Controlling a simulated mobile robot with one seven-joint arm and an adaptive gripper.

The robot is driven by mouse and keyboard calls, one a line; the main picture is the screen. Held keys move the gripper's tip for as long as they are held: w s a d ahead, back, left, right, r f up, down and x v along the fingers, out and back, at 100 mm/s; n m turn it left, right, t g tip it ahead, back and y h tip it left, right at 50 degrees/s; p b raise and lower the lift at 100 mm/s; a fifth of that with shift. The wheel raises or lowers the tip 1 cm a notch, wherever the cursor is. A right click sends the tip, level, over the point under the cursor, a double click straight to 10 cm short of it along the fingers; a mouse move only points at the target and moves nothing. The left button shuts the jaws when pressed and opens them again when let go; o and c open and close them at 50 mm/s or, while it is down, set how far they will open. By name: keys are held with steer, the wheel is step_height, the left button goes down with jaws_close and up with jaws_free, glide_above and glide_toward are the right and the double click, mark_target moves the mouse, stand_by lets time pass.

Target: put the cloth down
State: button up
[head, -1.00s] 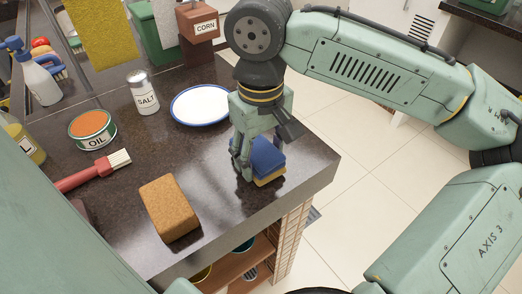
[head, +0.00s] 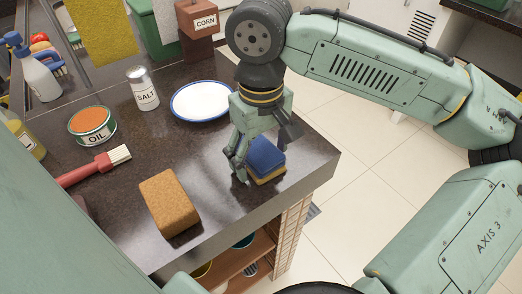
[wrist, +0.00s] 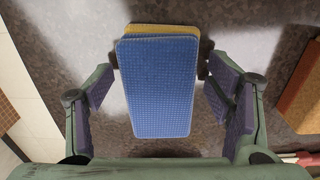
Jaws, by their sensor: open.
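The cloth (head: 266,156) is a folded blue block with a yellow layer under it. It lies on the dark counter near the front right corner. In the wrist view the cloth (wrist: 160,85) lies lengthwise between my two fingers, blue face up, with yellow showing at its far edge. My gripper (head: 247,165) is low over the counter at the cloth. It is open, with one finger on each side, as the wrist view of my gripper (wrist: 158,65) shows. The fingertips are close to the cloth's sides; I cannot tell whether either touches.
A brown sponge-like block (head: 168,203) lies to the left. A red-handled brush (head: 95,168), an oil tin (head: 92,125), a salt shaker (head: 143,88) and a blue-rimmed plate (head: 202,101) stand farther back. The counter edge (head: 310,190) is just right of the cloth.

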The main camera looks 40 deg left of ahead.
mark_target(261, 152)
steer(key=shift+r, duration=0.1)
step_height(261, 152, up, 12)
steer(key=shift+r+b, duration=0.15)
steer(key=shift+b, duration=0.15)
steer(key=shift+s, duration=0.1)
stand_by(0.6)
